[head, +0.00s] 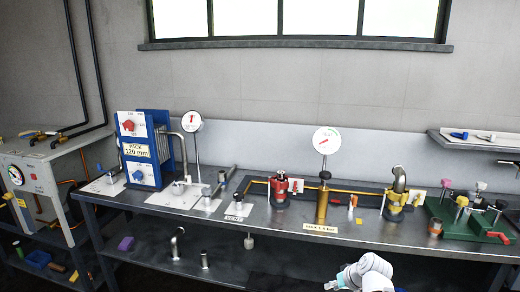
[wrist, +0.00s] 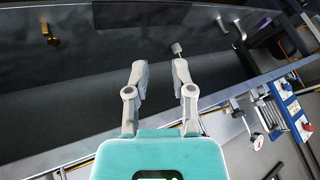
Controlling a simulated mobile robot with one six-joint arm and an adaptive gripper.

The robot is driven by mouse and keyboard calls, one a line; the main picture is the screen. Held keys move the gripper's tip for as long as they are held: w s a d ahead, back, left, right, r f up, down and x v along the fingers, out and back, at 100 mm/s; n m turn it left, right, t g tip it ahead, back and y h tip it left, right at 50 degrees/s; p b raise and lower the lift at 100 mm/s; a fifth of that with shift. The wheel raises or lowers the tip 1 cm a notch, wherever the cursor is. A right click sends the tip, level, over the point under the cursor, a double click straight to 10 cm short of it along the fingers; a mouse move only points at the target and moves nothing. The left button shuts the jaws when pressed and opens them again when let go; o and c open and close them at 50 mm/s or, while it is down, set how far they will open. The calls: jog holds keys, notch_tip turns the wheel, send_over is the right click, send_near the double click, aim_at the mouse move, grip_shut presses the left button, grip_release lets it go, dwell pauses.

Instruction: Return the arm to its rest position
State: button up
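My arm (head: 372,272) shows at the bottom of the head view, right of centre, in front of the bench. Its white links are folded low, and the teal gripper body lies at their left. In the wrist view my gripper (wrist: 160,68) has its two grey fingers well apart with nothing between them. The fingers point towards the dark space under the bench. A small grey cylinder (wrist: 177,47) shows just beyond the right fingertip; I cannot tell its distance. The fingers are small and partly cut off in the head view.
A steel bench (head: 165,212) carries a blue plate pack (head: 143,172), red and brass valves, and a round gauge (head: 326,141). A lower shelf (head: 215,262) holds pipe pieces. A grey cabinet (head: 45,190) stands at left. A green tray (head: 452,226) sits at right.

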jog(key=s+a+f+g+h, duration=0.3)
jog(key=s+a+g+h, duration=0.15)
jog(key=s+a, duration=0.2)
notch_tip(320, 180, up, 13)
jog(key=p, duration=1.3)
jog(key=shift+s+d+m+g, duration=0.3)
jog(key=shift+s+m+g, duration=0.1)
jog(key=shift+g, duration=0.05)
